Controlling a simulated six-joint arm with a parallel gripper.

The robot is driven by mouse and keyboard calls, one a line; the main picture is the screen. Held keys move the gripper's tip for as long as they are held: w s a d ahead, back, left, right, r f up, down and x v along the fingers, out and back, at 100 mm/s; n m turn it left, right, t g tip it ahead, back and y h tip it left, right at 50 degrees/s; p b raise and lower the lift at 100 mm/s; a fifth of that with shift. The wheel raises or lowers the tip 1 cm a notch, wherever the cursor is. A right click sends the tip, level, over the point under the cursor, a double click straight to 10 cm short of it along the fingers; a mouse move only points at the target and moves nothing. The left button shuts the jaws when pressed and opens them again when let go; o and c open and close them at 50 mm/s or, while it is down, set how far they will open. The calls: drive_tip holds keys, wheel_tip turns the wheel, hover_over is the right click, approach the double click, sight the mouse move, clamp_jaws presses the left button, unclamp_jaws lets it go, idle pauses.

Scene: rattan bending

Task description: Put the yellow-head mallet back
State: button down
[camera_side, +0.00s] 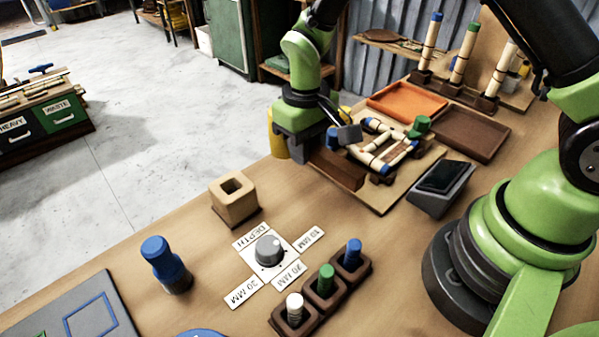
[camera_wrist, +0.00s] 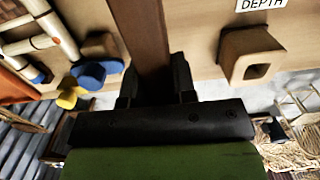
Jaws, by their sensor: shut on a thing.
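The mallet's yellow head (camera_side: 278,137) shows upright at the far side of my gripper (camera_side: 301,150), by the table's far-left edge. Its thick brown handle (camera_side: 338,170) runs from my gripper towards the lower right, beside the bending board. In the wrist view my gripper (camera_wrist: 157,85) has its two dark fingers on either side of the brown handle (camera_wrist: 143,35), shut on it. The head is hidden there behind the gripper body. I cannot tell whether the mallet touches the table.
A bending board (camera_side: 384,202) with a rattan frame lies close right of the handle. Orange (camera_side: 405,102) and brown (camera_side: 470,135) trays lie behind. Bare table lies between block and board.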

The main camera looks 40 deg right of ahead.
drive_tip(key=shift+f, duration=3.15)
drive_tip(key=c, duration=0.9)
unclamp_jaws()
drive_tip(key=shift+f, duration=0.15)
